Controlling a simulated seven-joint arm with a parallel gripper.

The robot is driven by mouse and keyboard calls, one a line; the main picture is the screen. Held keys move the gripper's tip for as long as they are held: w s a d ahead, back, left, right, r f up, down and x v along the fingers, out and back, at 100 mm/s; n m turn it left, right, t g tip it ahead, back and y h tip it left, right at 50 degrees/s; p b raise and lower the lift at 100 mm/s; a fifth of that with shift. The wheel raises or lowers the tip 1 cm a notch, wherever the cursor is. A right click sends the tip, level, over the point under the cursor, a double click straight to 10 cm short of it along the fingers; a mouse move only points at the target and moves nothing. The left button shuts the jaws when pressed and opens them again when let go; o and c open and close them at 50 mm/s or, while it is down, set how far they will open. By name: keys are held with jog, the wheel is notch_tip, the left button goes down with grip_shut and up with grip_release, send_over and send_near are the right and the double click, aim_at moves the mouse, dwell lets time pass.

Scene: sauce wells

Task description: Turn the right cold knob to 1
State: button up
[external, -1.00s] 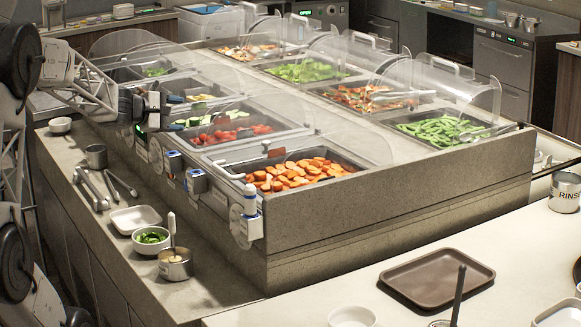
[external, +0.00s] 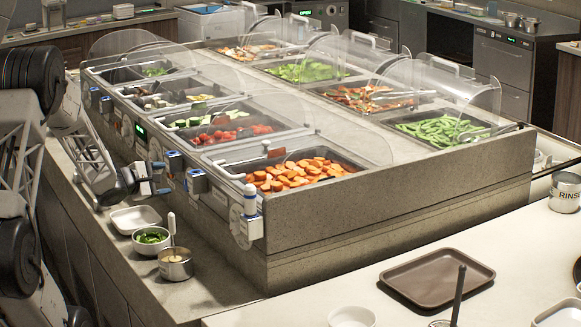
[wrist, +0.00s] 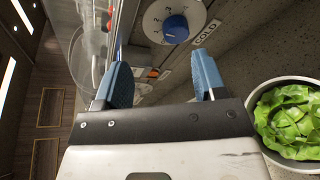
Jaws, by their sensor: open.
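In the wrist view a cold knob (wrist: 175,27) with a blue grip sits on a white numbered dial, with a COLD label (wrist: 206,32) beside it. The dial is cut by the top edge, and its exact setting is hard to read. My gripper (wrist: 162,78) is open and empty, its two blue fingers apart, short of the knob and not touching it. In the external view my gripper (external: 152,180) is beside the counter's front wall, above the ledge. A large white dial (external: 240,226) is on that wall near the right corner. I cannot tell which external dial the wrist view shows.
A bowl of greens (external: 151,237), a metal pot (external: 175,264) and a white dish (external: 135,219) stand on the ledge below. Blue-and-white fittings (external: 196,182) stick out from the wall. Clear sneeze guards (external: 350,135) cover the food wells.

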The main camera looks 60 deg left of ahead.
aim_at(185, 185)
notch_tip(185, 185, down, 2)
jog(key=shift+f, duration=0.25)
jog(key=shift+w, duration=0.1)
jog(key=shift+x, duration=3.85)
jog(key=shift+c, duration=0.4)
jog(key=c, duration=0.8)
jog(key=shift+c, duration=0.2)
